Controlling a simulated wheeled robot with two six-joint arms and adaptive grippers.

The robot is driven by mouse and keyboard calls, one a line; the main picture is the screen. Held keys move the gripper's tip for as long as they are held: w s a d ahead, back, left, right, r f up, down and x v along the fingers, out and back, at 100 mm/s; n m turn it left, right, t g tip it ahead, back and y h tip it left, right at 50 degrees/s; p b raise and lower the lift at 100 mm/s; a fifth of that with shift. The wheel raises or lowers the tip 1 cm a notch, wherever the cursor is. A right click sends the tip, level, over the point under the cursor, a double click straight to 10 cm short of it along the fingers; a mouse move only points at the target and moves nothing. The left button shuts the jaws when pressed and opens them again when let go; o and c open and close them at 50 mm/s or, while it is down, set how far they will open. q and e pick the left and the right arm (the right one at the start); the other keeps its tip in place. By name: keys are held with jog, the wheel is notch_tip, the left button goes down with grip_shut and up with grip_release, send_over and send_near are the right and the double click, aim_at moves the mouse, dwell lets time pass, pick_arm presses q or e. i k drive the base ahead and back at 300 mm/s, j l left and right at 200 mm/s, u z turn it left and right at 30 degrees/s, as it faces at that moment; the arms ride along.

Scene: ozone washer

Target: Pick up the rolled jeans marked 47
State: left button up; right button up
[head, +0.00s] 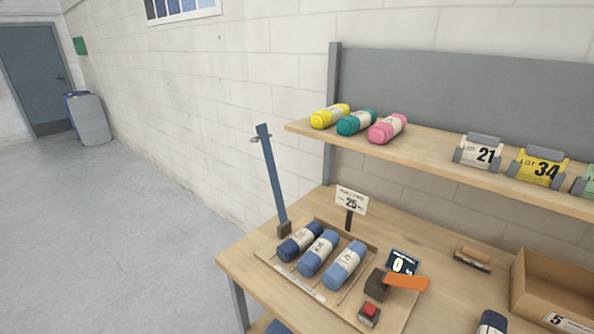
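Three rolled jeans lie side by side on a wooden tray (290,283) on the bench: a dark blue roll (289,249), a mid-blue roll (310,266) and a lighter blue roll (335,277). Each has a pale paper band; the marks on the bands are too small to read, so I cannot tell which is 47. Another dark blue roll (490,325) is cut off by the bottom edge of the head view, and its mark is not legible. Neither of my grippers shows.
A sign reading 25 (351,201) and a blue post (270,175) stand behind the tray. A display showing 0 (403,263), an orange-handled tool (405,283) and a red-button box (369,313) are to its right. A cardboard box (540,285) stands farther right. A shelf (420,150) overhangs the bench.

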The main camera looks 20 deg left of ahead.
aim_at(343, 265)
jog(key=i+j+z, duration=0.1)
jog(key=j+z, duration=0.35)
jog(key=j, duration=0.2)
jog(key=j+z, duration=0.5)
jog(key=j, duration=0.55)
jog(key=k+j, duration=0.1)
jog(key=j, duration=0.4)
jog(key=j+z, duration=0.1)
jog(key=j, duration=0.45)
jog(key=k+j, duration=0.15)
jog(key=j, duration=0.9)
jog(key=k+z, duration=0.05)
